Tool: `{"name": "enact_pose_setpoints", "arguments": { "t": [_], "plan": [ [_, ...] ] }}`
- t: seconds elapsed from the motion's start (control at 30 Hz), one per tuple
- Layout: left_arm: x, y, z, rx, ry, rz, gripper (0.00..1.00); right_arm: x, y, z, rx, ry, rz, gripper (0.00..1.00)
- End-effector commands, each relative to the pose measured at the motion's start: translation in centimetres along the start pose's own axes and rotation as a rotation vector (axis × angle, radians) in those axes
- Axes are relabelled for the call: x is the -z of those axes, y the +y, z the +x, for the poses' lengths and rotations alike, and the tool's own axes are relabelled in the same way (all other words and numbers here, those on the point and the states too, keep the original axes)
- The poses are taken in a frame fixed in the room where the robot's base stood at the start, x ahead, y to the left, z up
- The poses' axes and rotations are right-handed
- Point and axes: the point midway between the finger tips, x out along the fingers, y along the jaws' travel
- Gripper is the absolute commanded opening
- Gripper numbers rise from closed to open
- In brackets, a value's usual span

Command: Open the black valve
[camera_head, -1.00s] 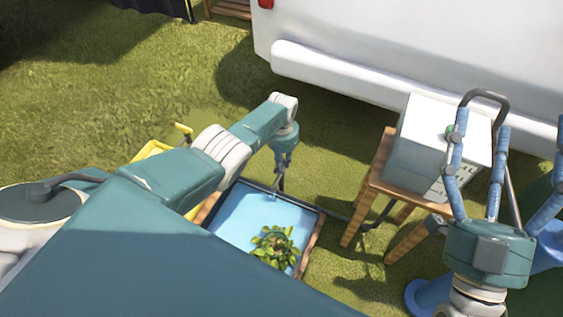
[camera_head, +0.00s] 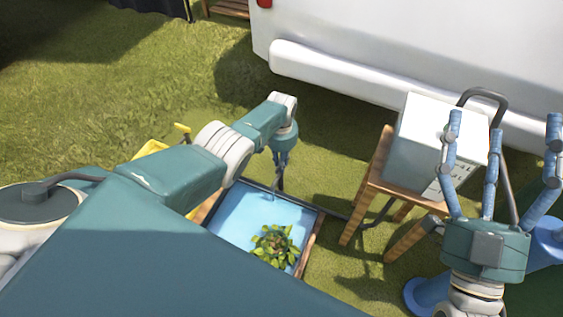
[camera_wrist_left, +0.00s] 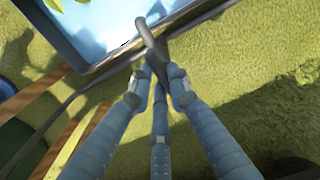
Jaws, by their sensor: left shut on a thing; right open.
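My left gripper (camera_head: 281,165) hangs over the back edge of the blue tray (camera_head: 228,212). In the left wrist view its fingers (camera_wrist_left: 152,85) are shut on a dark grey, curved pipe-like piece (camera_wrist_left: 150,38), which reaches over the tray rim. My right gripper (camera_head: 500,145) is open, fingers up and spread, in front of the white box (camera_head: 420,135); I see nothing between its fingers. A dark bent pipe (camera_head: 487,92) rises behind the box. I cannot pick out a black valve for certain in either view.
A leafy plant (camera_head: 275,245) is in the blue tray. The white box stands on a wooden stool (camera_head: 372,180). A white vehicle (camera_head: 340,80) stands behind. Open grass (camera_head: 110,95) lies at the upper left.

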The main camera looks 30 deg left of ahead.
Motion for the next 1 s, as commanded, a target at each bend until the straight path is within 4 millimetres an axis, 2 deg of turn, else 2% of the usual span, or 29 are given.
{"name": "enact_pose_setpoints", "arguments": {
  "t": [0.07, 0.1, 0.2, 0.67, 0.87, 1.0],
  "plan": [
    [0.1, 0.1, -0.1, -0.002, 0.001, -0.003, 0.0, 0.0, 0.0, 0.0, 0.0, 0.0, 0.0, 0.86],
    [0.1, 0.1, -0.1, -0.002, 0.001, -0.003, 0.19, 0.0, 0.0, 0.0, 0.0, 0.0, 0.0, 0.86],
    [0.1, 0.1, -0.1, -0.002, 0.001, -0.002, 0.36, 0.0, 0.0, 0.0, 0.0, 0.0, 0.0, 0.86],
    [0.1, 0.0, -0.6, -0.002, 0.002, 0.0, 0.36, 0.1, 0.0, 0.0, 0.0, 0.002, -0.002, 0.86],
    [0.2, -0.1, -2.6, -0.001, 0.005, 0.0, 0.36, 0.1, 0.0, 0.0, 0.0, 0.002, -0.001, 0.86],
    [0.2, 0.0, -5.1, -0.001, 0.006, 0.001, 0.36, 0.1, 0.0, 0.0, 0.0, 0.001, -0.001, 0.86]
  ]
}}
